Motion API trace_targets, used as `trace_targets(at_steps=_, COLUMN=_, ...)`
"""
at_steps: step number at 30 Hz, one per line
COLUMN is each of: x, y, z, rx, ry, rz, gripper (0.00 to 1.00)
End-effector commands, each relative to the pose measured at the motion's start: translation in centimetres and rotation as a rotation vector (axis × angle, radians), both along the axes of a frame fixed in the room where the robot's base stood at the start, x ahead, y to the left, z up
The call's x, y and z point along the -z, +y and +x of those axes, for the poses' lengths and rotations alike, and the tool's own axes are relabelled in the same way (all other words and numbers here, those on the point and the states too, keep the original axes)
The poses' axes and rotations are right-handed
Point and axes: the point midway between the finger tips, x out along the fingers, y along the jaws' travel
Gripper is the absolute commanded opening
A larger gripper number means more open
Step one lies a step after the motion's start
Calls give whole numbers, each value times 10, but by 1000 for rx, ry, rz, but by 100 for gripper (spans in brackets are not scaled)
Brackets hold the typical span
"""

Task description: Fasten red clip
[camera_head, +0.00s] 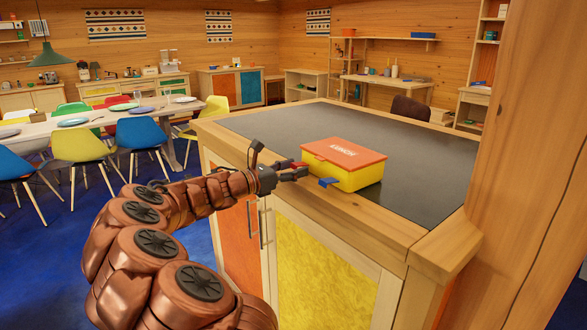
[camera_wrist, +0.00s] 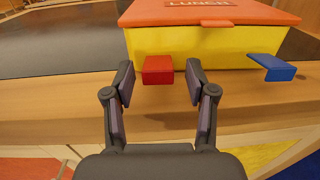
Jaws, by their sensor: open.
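A yellow lunch box (camera_head: 345,174) with an orange lid (camera_head: 345,151) marked LUNCH sits near the counter's edge; it also shows in the wrist view (camera_wrist: 205,48). The red clip (camera_wrist: 157,70) sticks out from the box's front, left of the blue clip (camera_wrist: 272,67). The blue clip also sticks out, and shows in the head view (camera_head: 328,182). My gripper (camera_wrist: 159,82) is open, with its fingertips to the left and right of the red clip and apparently clear of it. In the head view my gripper (camera_head: 294,173) is at the box's left side and partly hides the red clip.
The box stands on a dark counter top (camera_head: 420,165) with a wooden rim (camera_head: 360,225). The counter top behind the box is clear. A wooden post (camera_head: 530,180) rises at the right. A set table with coloured chairs (camera_head: 85,147) stands away at the left.

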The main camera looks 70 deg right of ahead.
Motion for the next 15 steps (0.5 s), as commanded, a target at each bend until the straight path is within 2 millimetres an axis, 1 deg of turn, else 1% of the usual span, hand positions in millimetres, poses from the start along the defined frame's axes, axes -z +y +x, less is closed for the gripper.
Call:
trace_targets(at_steps=8, x=0, y=-1, z=0, rx=-1, ry=0, rz=0, gripper=56)
trace_targets(at_steps=11, x=0, y=-1, z=0, rx=-2, ry=-1, rz=-1, gripper=48)
trace_targets(at_steps=15, x=0, y=-1, z=0, rx=-2, ry=0, rz=0, gripper=33)
